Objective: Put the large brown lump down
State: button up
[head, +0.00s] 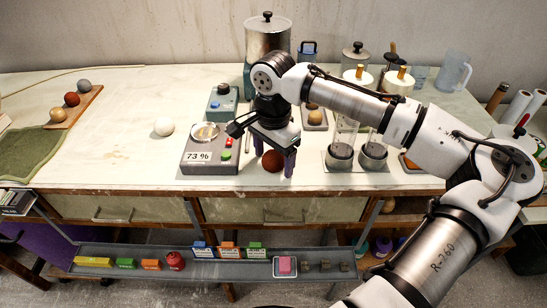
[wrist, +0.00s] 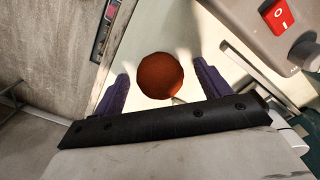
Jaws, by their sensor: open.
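The large brown lump (head: 272,161) is a round reddish-brown ball resting on the pale tabletop near its front edge. It also shows in the wrist view (wrist: 161,76), between and slightly beyond the two purple fingers. My gripper (head: 275,168) points down over the lump with one finger on each side. In the wrist view my gripper (wrist: 160,88) is open, and a gap shows between each finger and the lump.
A grey scale box (head: 210,150) reading "73 %" stands close left of my gripper. Glass cylinders on dark bases (head: 341,155) stand to the right. A white ball (head: 163,126) lies further left, with clear tabletop around it. A narrow shelf (head: 130,250) with coloured blocks runs below the table front.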

jog(key=c, duration=1.2)
jog(key=shift+c, duration=0.2)
jog(key=shift+r, duration=0.1)
